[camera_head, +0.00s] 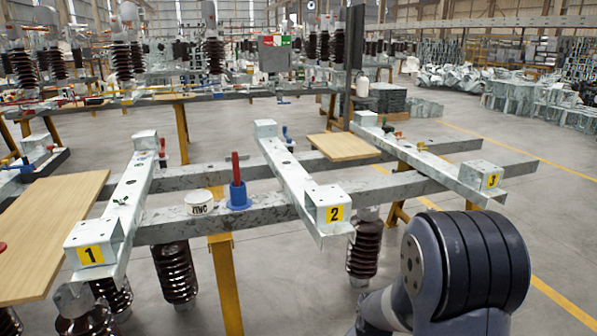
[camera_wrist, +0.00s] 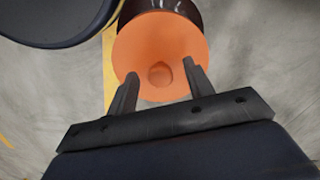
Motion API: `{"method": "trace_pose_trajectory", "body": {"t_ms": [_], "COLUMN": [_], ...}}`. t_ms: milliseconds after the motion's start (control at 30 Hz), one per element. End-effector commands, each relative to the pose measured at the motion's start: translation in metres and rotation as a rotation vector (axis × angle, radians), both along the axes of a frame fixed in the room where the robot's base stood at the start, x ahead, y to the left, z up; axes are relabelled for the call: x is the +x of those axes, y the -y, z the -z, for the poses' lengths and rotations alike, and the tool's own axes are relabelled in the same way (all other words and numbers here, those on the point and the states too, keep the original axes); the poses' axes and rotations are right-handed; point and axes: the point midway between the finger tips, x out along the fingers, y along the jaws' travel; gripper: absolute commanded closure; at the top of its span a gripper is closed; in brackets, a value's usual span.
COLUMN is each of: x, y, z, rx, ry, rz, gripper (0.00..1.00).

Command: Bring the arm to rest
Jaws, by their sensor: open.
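My arm (camera_head: 465,260) shows at the lower right of the head view, a dark ribbed joint with a grey link, in front of the steel frames. My gripper (camera_wrist: 158,83) is in the wrist view only, with its two dark fingers apart and nothing between them that I can see held.
Steel frames numbered 1 (camera_head: 90,254), 2 (camera_head: 335,213) and 3 (camera_head: 492,180) stand on rails with brown insulators (camera_head: 175,272) below. A white ZINC tub (camera_head: 199,203), a blue holder (camera_head: 238,196) and wooden boards (camera_head: 343,147) lie on them. Floor at right (camera_head: 560,230) is clear.

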Motion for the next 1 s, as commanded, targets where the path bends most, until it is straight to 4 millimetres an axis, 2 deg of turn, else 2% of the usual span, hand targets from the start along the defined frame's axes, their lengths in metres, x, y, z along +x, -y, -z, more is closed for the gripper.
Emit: {"method": "trace_pose_trajectory", "body": {"t_ms": [267,400,667,1000], "x": [0.000,0.000,0.001,0.001], "y": [0.000,0.000,0.000,0.000], "z": [0.002,0.009,-0.036,-0.104], "rx": [0.000,0.000,0.000,0.000], "ry": [0.000,0.000,0.006,0.005], "rz": [0.000,0.000,0.000,0.000], "gripper": [0.51,0.51,0.51,0.51]}}
